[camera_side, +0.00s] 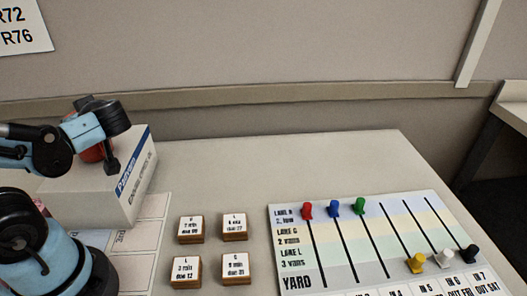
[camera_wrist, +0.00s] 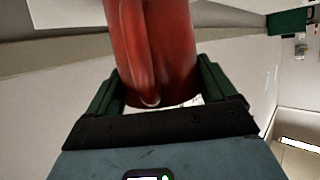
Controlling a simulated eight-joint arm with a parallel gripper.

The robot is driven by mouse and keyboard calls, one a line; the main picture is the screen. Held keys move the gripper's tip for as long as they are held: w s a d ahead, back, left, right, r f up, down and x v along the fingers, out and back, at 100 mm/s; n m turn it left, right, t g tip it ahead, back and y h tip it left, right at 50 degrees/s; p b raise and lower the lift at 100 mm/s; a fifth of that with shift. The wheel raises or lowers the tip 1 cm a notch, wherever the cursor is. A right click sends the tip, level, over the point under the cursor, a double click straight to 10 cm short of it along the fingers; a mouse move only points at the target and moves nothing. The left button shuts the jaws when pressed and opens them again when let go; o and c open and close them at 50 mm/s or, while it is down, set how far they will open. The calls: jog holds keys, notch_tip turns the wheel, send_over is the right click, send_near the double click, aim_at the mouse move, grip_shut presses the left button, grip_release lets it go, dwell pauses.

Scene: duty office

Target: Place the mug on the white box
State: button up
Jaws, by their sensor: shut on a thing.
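The red mug (camera_wrist: 172,45) fills the top middle of the wrist view, between the two fingers of my gripper (camera_wrist: 165,90). The gripper is shut on it. In the side view the mug (camera_side: 93,150) shows only as a red patch, mostly hidden behind my gripper (camera_side: 108,150). The white box (camera_side: 95,192) with a blue label stands at the left of the table. The mug and gripper are at the box's top in the picture; I cannot tell whether the mug touches it.
Several small wooden blocks with white labels (camera_side: 191,228) lie right of the box. A board marked YARD (camera_side: 340,262) with coloured pegs lies at the right. The table's back middle (camera_side: 270,165) is clear. A wall stands behind.

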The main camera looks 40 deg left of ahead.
jog(key=shift+f, duration=0.1)
jog(key=o, duration=1.1)
jog(key=shift+d, duration=0.1)
jog(key=shift+v, duration=3.7)
